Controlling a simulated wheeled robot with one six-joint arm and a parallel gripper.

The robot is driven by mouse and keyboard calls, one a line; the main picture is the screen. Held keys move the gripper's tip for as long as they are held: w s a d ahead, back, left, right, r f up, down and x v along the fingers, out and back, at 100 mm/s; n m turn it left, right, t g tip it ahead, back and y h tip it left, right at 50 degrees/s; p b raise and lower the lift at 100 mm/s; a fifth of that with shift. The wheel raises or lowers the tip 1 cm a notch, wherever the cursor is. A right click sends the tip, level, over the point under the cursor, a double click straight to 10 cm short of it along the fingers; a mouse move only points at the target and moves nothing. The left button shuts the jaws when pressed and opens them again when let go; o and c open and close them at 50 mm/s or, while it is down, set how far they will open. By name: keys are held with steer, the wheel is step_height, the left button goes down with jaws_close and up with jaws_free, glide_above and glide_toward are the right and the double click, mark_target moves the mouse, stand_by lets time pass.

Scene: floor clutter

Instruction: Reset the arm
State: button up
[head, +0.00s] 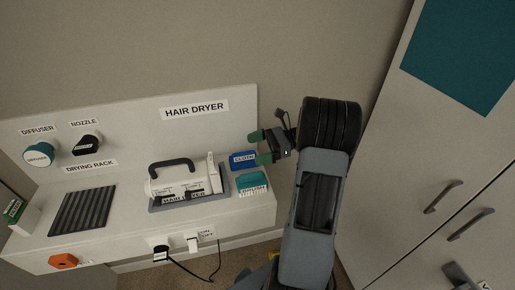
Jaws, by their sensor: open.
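My gripper (260,147) is at the right end of the bench, in front of the back panel in the picture. Its two green-tipped fingers point left and are apart, with nothing seen between them. It shows close to the blue block labelled cloth (241,156); I cannot tell whether they touch. My arm is bent, rising from the bottom of the view to a dark joint right of the gripper.
The bench holds a white hair dryer (164,184), a teal brush block (252,181) and a dark ribbed drying rack (83,211). The diffuser (38,154) and nozzle (86,143) are on the back panel. A black cable (195,273) hangs in front. A cabinet (420,150) stands right.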

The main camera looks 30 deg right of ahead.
steer(key=shift+a, duration=0.1)
stand_by(0.3)
steer(key=a+n, duration=0.1)
steer(key=a+n+g+h, duration=0.1)
steer(key=a, duration=0.1)
steer(key=s+a+g, duration=0.1)
steer(key=shift+a+r+n+h, duration=0.25)
steer(key=shift+r+n+h, duration=0.05)
steer(key=shift+r+n, duration=0.1)
steer(key=s+a+r+n+t+h, duration=0.1)
steer(key=s+a+n+h, duration=0.8)
steer(key=n+h, duration=0.5)
steer(key=s+n, duration=0.2)
steer(key=n, duration=0.3)
steer(key=shift+s+a+r, duration=0.15)
steer(key=shift+a+r, duration=0.05)
steer(key=shift+a, duration=0.15)
